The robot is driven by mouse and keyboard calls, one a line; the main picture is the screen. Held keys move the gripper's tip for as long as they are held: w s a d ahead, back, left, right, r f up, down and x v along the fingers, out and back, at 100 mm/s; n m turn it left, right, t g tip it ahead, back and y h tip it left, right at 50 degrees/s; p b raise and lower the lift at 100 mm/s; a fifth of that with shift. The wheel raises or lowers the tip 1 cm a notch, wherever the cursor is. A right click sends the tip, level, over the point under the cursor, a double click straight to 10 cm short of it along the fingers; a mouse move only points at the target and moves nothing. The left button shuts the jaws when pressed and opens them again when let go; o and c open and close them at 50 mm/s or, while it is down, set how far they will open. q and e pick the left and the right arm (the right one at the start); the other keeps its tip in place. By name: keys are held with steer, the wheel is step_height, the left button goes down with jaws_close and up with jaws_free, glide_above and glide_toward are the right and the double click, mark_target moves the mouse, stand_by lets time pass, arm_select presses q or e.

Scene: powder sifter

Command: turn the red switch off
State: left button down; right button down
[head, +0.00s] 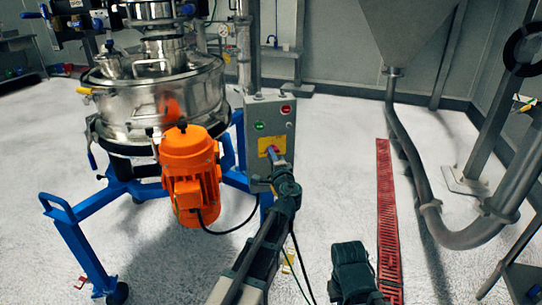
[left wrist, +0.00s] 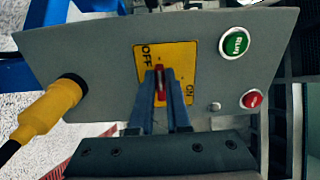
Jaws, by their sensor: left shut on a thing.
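The red switch (left wrist: 160,82) sits on a yellow plate (left wrist: 184,62) marked OFF and ON, on a grey control box (left wrist: 100,50). In the head view the yellow plate (head: 265,147) is on the front of the box (head: 254,111). My left gripper (left wrist: 160,88) is shut on the red switch, one finger on each side of it. In the head view my left gripper (head: 273,158) reaches the plate and hides the switch. The fingers partly cover the plate. My right gripper's fingers do not show.
A green button (left wrist: 234,42) and a red button (left wrist: 251,99) are on the box. A yellow cable plug (left wrist: 50,106) enters its side. Left of the box are an orange motor (head: 190,165) and a steel sifter (head: 160,97). A red floor grate (head: 387,215) lies right.

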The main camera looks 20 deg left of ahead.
arm_select(q)
steer(key=c, duration=0.9)
jaws_free()
steer(key=shift+s, duration=0.15)
steer(key=v, duration=1.3)
steer(key=shift+s+d, duration=0.2)
steer(key=shift+s, duration=0.05)
